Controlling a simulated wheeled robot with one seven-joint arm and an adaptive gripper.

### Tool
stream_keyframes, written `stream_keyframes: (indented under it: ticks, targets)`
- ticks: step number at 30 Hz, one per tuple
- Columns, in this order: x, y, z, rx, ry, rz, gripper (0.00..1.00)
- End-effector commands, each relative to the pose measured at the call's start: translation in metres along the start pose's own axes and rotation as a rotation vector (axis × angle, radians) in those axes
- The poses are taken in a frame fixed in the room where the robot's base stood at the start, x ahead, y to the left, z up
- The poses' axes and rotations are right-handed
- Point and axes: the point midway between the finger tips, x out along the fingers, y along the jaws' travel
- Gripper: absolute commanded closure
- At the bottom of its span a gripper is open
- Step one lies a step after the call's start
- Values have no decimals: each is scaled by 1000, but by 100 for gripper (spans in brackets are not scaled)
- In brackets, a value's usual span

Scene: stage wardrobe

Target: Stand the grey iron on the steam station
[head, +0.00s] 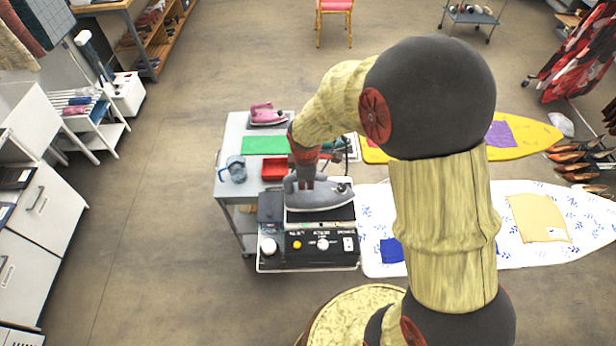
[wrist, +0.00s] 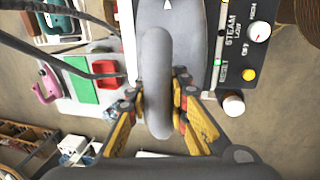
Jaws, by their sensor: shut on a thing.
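The grey iron (head: 325,195) is level over the rear part of the steam station (head: 305,245), its nose to the right in the head view. I cannot tell whether its sole touches the station. My gripper (head: 305,178) comes down on the iron from above. In the wrist view the yellow fingers of my gripper (wrist: 157,95) are on both sides of the iron's grey handle (wrist: 157,60), shut on it. The station's knobs and labels (wrist: 238,50) show to the right there. My arm and gripper hide part of the iron's upper side.
A grey cart (head: 232,130) holds a pink iron (head: 268,116), a green mat (head: 264,145), a red tray (head: 273,169) and a blue jug (head: 236,170). A patterned white ironing board (head: 460,215) lies right of the station. The floor left of the cart is clear.

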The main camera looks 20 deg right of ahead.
Motion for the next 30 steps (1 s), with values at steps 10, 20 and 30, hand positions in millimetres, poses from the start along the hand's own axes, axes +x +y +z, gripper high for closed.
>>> stream_keyframes:
  ticks: [10,20,30]
  targets:
    - [15,-2,0,2,2,4,100]
    - [19,-4,0,1,0,0,82]
    - [19,-4,0,1,0,0,63]
